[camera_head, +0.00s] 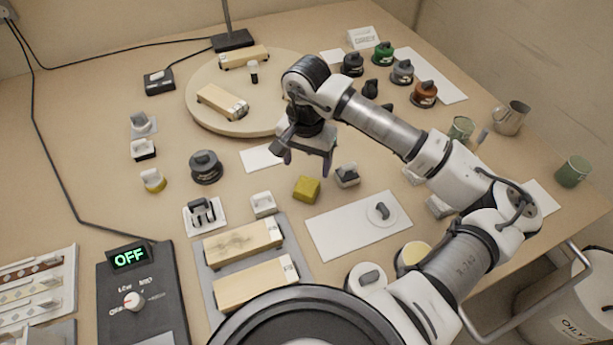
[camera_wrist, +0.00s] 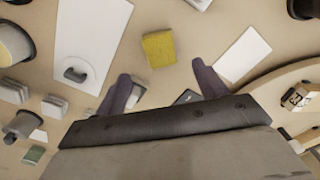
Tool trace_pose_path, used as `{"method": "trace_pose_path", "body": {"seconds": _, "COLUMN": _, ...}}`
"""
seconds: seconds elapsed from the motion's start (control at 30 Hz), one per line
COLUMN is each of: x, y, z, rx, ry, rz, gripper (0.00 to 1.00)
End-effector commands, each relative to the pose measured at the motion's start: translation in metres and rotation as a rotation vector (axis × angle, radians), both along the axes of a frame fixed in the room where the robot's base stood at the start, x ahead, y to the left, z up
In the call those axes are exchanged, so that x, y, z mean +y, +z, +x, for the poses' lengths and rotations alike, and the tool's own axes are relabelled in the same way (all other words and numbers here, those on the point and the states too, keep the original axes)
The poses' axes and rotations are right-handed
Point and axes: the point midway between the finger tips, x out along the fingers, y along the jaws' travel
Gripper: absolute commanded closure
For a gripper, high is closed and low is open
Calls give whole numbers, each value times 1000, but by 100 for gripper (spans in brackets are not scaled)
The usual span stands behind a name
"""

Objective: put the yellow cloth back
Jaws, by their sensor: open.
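A small yellow folded cloth (camera_head: 307,189) lies on the bench near the middle in the head view. It also shows in the wrist view (camera_wrist: 159,50), just beyond and between my fingertips. My gripper (camera_head: 305,165) is open and empty, held above the bench behind the cloth. Its two fingers also show in the wrist view (camera_wrist: 165,85), spread apart and not touching the cloth. A white sheet (camera_head: 335,237) with a grey-handled round piece on it lies in front and to the right of the cloth. Another white sheet (camera_head: 262,157) lies behind and left.
A round wooden turntable (camera_head: 205,112) with wooden blocks stands behind. A grey tray (camera_head: 205,282) with two wooden blocks lies front left. Several dark-lidded jars (camera_head: 402,72) stand back right.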

Motion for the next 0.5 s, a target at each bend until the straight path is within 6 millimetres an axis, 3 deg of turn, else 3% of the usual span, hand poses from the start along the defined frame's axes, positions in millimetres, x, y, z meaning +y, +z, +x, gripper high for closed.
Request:
{"method": "trace_pose_path", "body": {"seconds": 0.2, "x": 0, "y": 34, "z": 0, "rx": -1, "ry": -1, "rz": -2, "gripper": 28}}
{"method": "trace_pose_path", "body": {"seconds": 0.5, "x": 0, "y": 45, "z": 0, "rx": 1, "ry": 0, "rz": 1, "gripper": 28}}
